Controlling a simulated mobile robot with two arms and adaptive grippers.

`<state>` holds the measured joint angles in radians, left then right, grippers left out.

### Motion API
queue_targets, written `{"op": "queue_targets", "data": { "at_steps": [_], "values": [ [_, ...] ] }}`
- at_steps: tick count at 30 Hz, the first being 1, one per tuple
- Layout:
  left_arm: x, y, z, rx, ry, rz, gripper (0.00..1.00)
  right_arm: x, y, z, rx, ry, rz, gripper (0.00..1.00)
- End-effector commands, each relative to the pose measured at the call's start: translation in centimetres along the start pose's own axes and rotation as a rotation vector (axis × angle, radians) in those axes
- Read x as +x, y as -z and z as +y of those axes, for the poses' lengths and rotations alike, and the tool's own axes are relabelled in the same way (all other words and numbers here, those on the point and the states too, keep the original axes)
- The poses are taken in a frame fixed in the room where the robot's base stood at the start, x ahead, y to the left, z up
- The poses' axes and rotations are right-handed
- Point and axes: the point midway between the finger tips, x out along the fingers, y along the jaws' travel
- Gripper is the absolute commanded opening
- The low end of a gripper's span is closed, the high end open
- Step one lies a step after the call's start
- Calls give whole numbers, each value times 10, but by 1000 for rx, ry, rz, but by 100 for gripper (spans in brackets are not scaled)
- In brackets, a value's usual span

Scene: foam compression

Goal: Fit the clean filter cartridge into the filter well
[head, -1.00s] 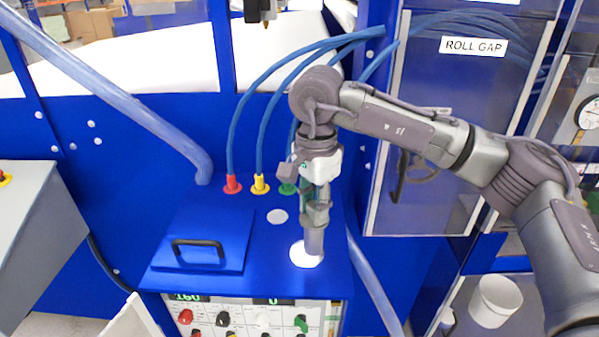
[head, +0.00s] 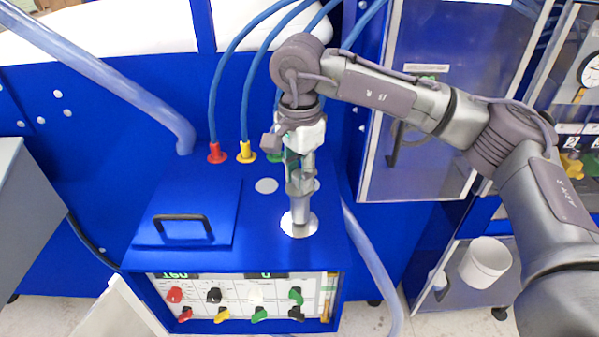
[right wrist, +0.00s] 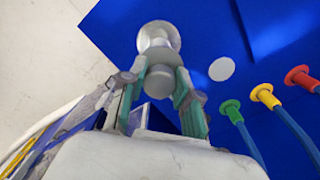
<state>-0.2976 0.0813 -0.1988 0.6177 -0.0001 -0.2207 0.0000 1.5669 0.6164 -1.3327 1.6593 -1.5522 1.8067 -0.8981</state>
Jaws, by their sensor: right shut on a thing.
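The clean filter cartridge (head: 302,210), a grey cylinder, stands about upright in my right gripper (head: 300,184). The green-padded fingers of this gripper (right wrist: 160,92) are shut around its upper part. In the right wrist view the cartridge (right wrist: 161,80) shows its round grey end between the fingers. The filter well shows as a pale round ring (head: 287,225) on the blue cabinet top. The cartridge's lower end is at this ring (right wrist: 160,29) and covers its middle. I cannot tell how deep it sits. My left gripper is not in view.
The blue cabinet top (head: 258,245) has a lid with a black handle (head: 181,218) on the left. A pale disc (head: 266,185) and red (head: 217,153), yellow (head: 246,152) and green hose fittings lie behind the well. A translucent hose (head: 372,262) runs down the right side.

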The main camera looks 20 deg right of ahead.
Motion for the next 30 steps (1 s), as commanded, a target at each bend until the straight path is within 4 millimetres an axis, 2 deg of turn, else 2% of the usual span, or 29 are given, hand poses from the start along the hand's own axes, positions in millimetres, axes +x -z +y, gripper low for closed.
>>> {"op": "queue_targets", "data": {
  "at_steps": [1, 4, 15, 30],
  "values": [
    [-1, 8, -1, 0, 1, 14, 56, -1, 0, 0, 0, 1, 0, 0],
    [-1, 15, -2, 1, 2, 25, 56, -2, 0, 0, 0, 1, 0, 0],
    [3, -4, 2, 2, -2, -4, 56, 0, -1, -1, -1, 2, 0, 0],
    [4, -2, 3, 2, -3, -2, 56, -1, -2, -1, 0, 1, 0, 0]
  ]
}}
